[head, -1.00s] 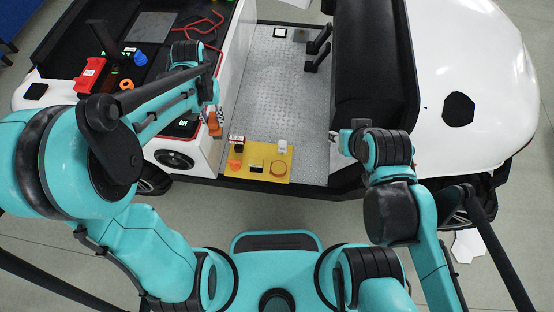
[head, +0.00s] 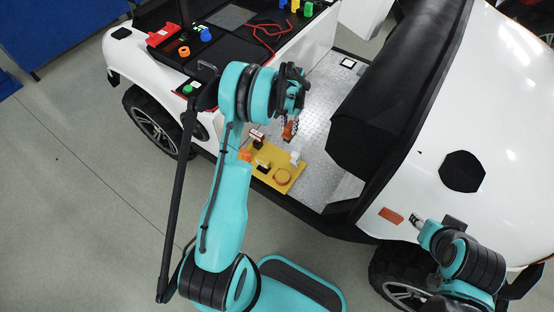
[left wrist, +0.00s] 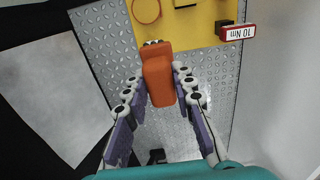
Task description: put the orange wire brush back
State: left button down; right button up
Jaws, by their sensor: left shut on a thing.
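My left gripper (head: 291,122) is shut on the orange wire brush (left wrist: 158,78), whose orange body sits between the two fingers in the left wrist view. In the head view the brush (head: 290,132) hangs above the metal floor, just behind the yellow board (head: 262,177). The board carries an orange ring (head: 282,177), a black block (head: 263,168) and a white piece (head: 295,158). My right gripper (head: 416,221) is beside the white body panel at the right, small and partly turned away; its opening cannot be made out.
A "10 Nm" block (left wrist: 237,32) stands at the board's edge. The black seat (head: 385,110) rises to the right of the metal floor (head: 318,118). A black worktop with a red box (head: 163,35) and a red cable (head: 262,38) lies at the left.

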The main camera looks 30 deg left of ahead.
pick_arm(q)
jog(key=a+f+b, duration=0.2)
jog(key=f, duration=0.5)
jog(key=w+a+f+b, duration=0.1)
jog(key=a+f+b, duration=0.1)
jog(key=f, duration=0.6)
jog(key=w+a+f+b, duration=0.1)
jog(key=a+f, duration=0.3)
jog(key=f, duration=0.4)
jog(key=shift+f+b, duration=0.15)
jog(key=shift+b, duration=0.3)
jog(key=c, duration=1.3)
grip_release()
